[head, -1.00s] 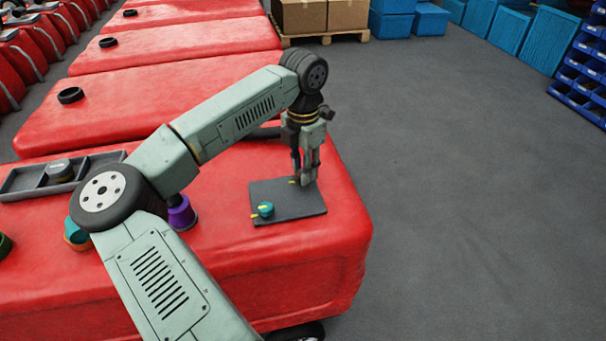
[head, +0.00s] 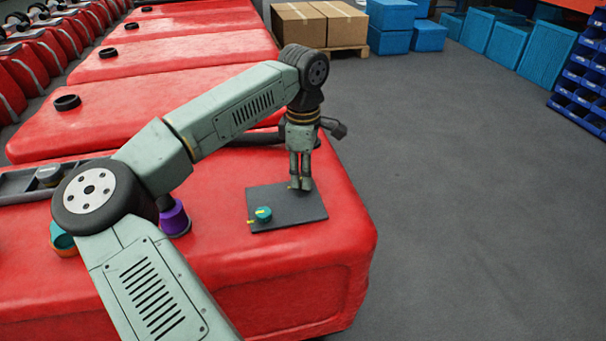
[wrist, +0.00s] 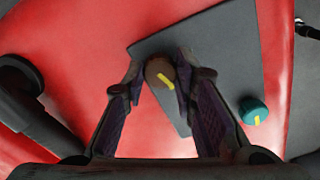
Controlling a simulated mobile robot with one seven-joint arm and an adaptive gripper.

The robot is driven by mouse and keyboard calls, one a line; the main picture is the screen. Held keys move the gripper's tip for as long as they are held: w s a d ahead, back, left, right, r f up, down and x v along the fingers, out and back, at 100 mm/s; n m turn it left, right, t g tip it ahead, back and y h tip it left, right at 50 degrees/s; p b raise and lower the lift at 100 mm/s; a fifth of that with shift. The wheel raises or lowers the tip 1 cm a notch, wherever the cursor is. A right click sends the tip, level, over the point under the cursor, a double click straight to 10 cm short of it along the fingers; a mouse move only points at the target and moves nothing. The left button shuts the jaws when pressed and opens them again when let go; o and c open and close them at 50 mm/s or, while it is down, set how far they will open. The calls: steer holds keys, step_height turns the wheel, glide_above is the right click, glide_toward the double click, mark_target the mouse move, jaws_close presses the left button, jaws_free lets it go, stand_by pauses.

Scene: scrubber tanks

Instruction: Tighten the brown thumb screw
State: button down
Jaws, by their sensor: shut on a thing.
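The brown thumb screw (wrist: 158,70) sits on a dark grey plate (head: 283,214), with a yellow stripe on its top. In the wrist view it is between my two fingertips, which are closed on its sides. In the head view my gripper (head: 301,185) points straight down at the far right part of the plate, and its fingers hide the screw. The plate also shows in the wrist view (wrist: 225,50).
A teal knob (head: 263,214) with a yellow mark sits at the plate's near left. A purple cup-shaped part (head: 174,219) and a dark tray (head: 18,184) stand left on the red tank top (head: 225,255). Open floor lies to the right.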

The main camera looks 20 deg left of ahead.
steer(key=shift+r+m, duration=0.15)
steer(key=shift+m, duration=1.65)
steer(key=c, duration=1.6)
jaws_free()
steer(key=shift+r, duration=0.1)
steer(key=o, duration=0.3)
step_height(320, 180, up, 12)
